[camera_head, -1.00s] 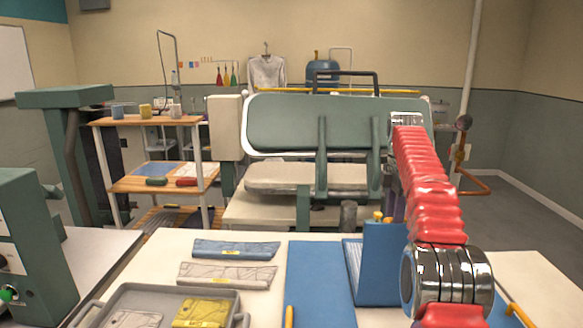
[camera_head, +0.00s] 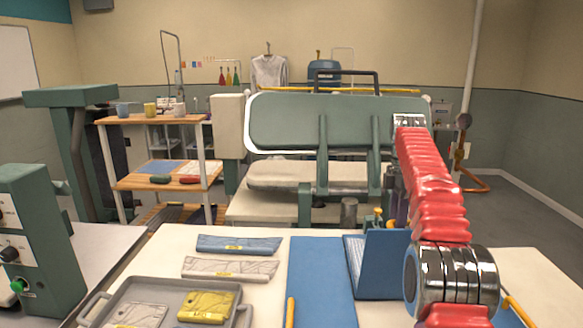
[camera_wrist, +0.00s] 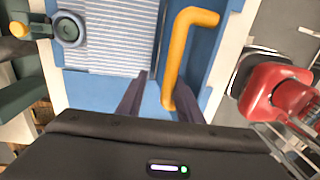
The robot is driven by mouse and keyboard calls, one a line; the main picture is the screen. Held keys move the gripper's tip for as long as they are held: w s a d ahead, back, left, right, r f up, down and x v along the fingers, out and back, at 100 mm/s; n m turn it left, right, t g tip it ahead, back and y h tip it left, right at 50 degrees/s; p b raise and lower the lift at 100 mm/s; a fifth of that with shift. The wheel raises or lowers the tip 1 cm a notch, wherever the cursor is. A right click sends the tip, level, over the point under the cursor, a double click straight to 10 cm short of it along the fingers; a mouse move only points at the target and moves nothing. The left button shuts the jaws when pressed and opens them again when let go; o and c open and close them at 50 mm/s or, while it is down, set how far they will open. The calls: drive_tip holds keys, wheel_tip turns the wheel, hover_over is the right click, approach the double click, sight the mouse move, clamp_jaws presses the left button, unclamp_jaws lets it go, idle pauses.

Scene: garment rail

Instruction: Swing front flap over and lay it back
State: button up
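The blue folding board (camera_head: 320,268) lies on the table in the head view. A blue flap (camera_head: 385,265) stands raised at its right, with striped cloth (camera_head: 353,250) beside it. In the wrist view the striped cloth (camera_wrist: 112,35) lies flat on blue panel, and a bent yellow handle (camera_wrist: 175,60) is fixed to the blue surface on its right. My gripper (camera_wrist: 160,100) has its two dark fingers apart at the handle's lower end, which shows between them with gaps. My arm and the raised flap hide the gripper in the head view.
A grey tray (camera_head: 125,290) with folded packs stands at the front left. Blue and grey packs (camera_head: 238,244) lie behind it. A green press (camera_head: 330,125) stands beyond the table. A red object (camera_wrist: 280,92) shows at right in the wrist view.

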drive_tip(key=shift+s+a+r+m, duration=0.2)
drive_tip(key=shift+s+a+r, duration=0.1)
drive_tip(key=shift+r, duration=0.2)
drive_tip(key=shift+s+a+r+m, duration=0.2)
drive_tip(key=shift+s+r, duration=0.05)
drive_tip(key=shift+r, duration=0.25)
drive_tip(key=s+a+r+m+t, duration=0.2)
drive_tip(key=s+a+r+m, duration=0.15)
drive_tip(key=s, duration=0.55)
drive_tip(key=s+a+r+m+t, duration=0.1)
drive_tip(key=s+a+r+m, duration=0.1)
drive_tip(key=s+a+m, duration=0.45)
drive_tip(key=s+f+m+t, duration=0.1)
drive_tip(key=s+f+m, duration=0.1)
drive_tip(key=s+f, duration=0.2)
drive_tip(key=s+a+f+m+t, duration=0.1)
drive_tip(key=s+f, duration=0.3)
drive_tip(key=s, duration=0.7)
drive_tip(key=s+f+m+t, duration=0.1)
drive_tip(key=s+f+m, duration=0.2)
drive_tip(key=s+f, duration=0.2)
drive_tip(key=shift+s+a+m, duration=0.3)
drive_tip(key=shift+s+m, duration=0.1)
drive_tip(key=shift+s, duration=0.85)
drive_tip(key=shift+s, duration=0.15)
